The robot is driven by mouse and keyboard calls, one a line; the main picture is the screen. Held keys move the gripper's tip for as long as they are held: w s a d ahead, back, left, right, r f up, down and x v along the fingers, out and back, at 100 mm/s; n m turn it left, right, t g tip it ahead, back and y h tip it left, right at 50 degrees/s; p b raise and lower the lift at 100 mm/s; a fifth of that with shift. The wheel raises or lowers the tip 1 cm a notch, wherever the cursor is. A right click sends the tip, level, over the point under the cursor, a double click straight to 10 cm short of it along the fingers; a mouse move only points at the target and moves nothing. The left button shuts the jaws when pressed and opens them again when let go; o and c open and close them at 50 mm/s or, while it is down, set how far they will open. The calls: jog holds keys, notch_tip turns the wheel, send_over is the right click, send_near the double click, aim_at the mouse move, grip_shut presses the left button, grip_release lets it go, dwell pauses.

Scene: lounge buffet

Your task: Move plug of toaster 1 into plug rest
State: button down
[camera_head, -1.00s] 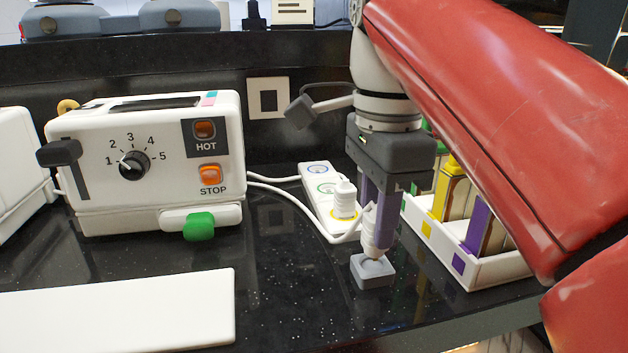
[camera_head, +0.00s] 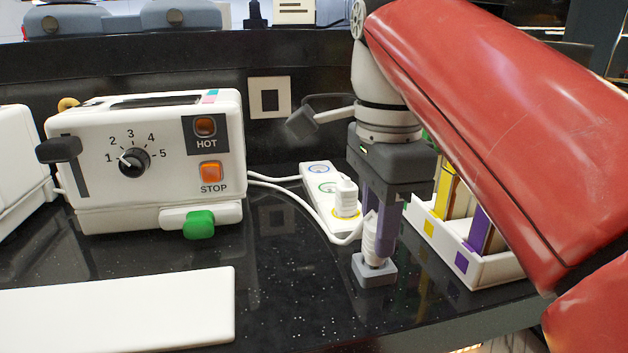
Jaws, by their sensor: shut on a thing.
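My gripper (camera_head: 379,212) points down at the right of centre, its purple fingers shut on a white ribbed plug (camera_head: 371,240). The plug stands upright with its lower end at the grey square plug rest (camera_head: 375,273), apparently in its opening. The fingers partly hide the plug. The white toaster (camera_head: 150,165), with a dial, HOT and STOP buttons and a green knob, stands at the left. A white power strip (camera_head: 319,188) lies behind the gripper with another white plug (camera_head: 345,197) on its yellow-ringed socket.
A white tray (camera_head: 496,272) with colour-marked slots and yellow and purple items stands right of my gripper, partly behind my red arm. White cords run from the toaster to the strip. A white board (camera_head: 120,310) lies front left. Black counter between is clear.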

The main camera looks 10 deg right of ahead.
jog(key=shift+f, duration=0.35)
jog(key=c, duration=1.1)
grip_release()
jog(key=shift+c, duration=1.2)
notch_tip(320, 180, up, 7)
jog(key=p, duration=0.7)
